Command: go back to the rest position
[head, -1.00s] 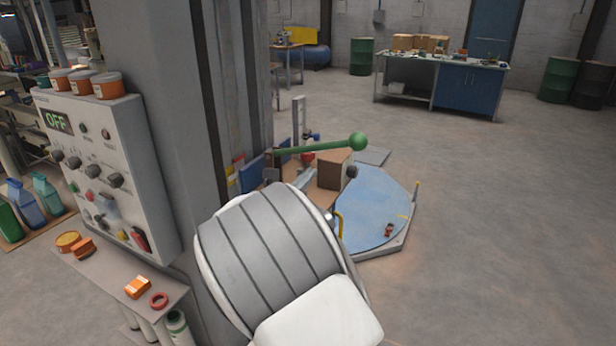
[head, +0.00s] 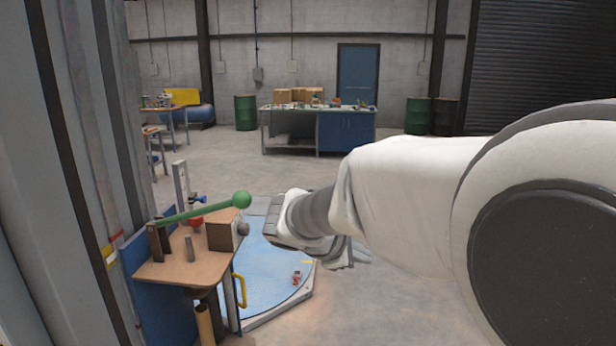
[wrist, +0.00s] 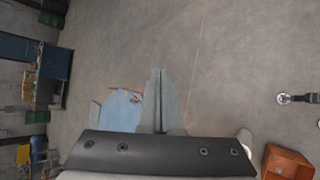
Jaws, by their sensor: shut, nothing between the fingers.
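My gripper (wrist: 160,78) shows in the wrist view with its two grey fingers side by side and shut, nothing between them. Bare concrete floor lies beyond the fingertips. In the head view my white arm reaches in from the right across the middle of the picture. Its wrist end is over the right side of the blue round platform (head: 262,282), right of the green-knobbed lever (head: 205,208). The fingers are hard to make out in the head view. The platform also shows in the wrist view (wrist: 122,108), left of the fingers.
A small wooden table (head: 170,268) with a brown box (head: 222,230) stands at the left, by a grey column (head: 95,130). A blue-fronted workbench (head: 345,132) and green drums (head: 245,112) are farther back. An orange crate (wrist: 287,162) is at the wrist view's lower right.

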